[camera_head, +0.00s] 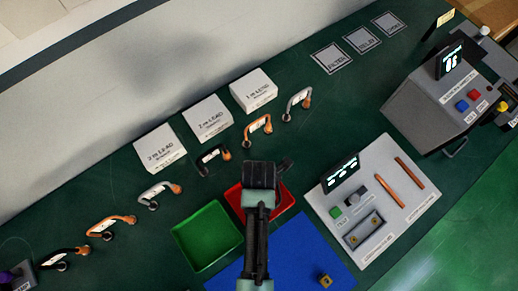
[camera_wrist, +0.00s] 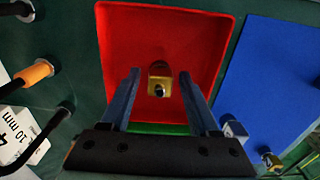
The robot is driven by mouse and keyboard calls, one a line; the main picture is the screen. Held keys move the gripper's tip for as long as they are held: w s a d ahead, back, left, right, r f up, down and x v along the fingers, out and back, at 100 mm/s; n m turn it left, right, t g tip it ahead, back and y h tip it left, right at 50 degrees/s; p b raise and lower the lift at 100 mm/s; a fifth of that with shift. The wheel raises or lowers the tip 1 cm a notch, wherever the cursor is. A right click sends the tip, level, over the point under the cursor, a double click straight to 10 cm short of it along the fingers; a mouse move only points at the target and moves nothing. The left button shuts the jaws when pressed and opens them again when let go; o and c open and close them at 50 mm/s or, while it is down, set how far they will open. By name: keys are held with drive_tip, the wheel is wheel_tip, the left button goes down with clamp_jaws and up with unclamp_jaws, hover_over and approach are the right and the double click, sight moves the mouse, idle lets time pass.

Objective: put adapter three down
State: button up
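A small brass-coloured adapter (camera_wrist: 160,72) with a dark hole shows over the red tray (camera_wrist: 205,25) in the wrist view. It appears to rest on the tray floor. My gripper (camera_wrist: 160,76) is open, with one finger on each side of the adapter and a visible gap to both. In the head view my gripper (camera_head: 262,178) is over the red tray (camera_head: 286,200) and hides the adapter. Another brass adapter (camera_head: 325,281) stands on the blue mat (camera_head: 290,240). A greyish piece (camera_wrist: 235,128) shows beside my right finger in the wrist view.
A green tray (camera_head: 208,236) adjoins the red one on the left. Several cables with handles and white boxes (camera_head: 208,118) line the back. A white panel device (camera_head: 385,190) stands right of the mat, with a grey machine (camera_head: 440,105) beyond.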

wheel_tip(320, 180, up, 12)
drive_tip(key=shift+f, duration=0.2)
drive_tip(key=w+r+m+t, duration=0.65)
drive_tip(key=w+r, duration=0.45)
drive_tip(key=r, duration=0.3)
drive_tip(key=w+r+m+t, duration=0.6)
drive_tip(key=w+r, duration=0.4)
drive_tip(key=r, duration=0.5)
wheel_tip(320, 180, up, 23)
drive_tip(key=s+m+t, duration=0.2)
drive_tip(key=m+t, duration=0.5)
drive_tip(key=t, duration=0.2)
drive_tip(key=s+r+m+t, duration=0.5)
drive_tip(key=s+r, duration=0.4)
drive_tip(key=r, duration=0.5)
drive_tip(key=shift+s+m+t, duration=0.2)
drive_tip(key=shift+m+t, duration=0.15)
drive_tip(key=shift+t, duration=0.1)
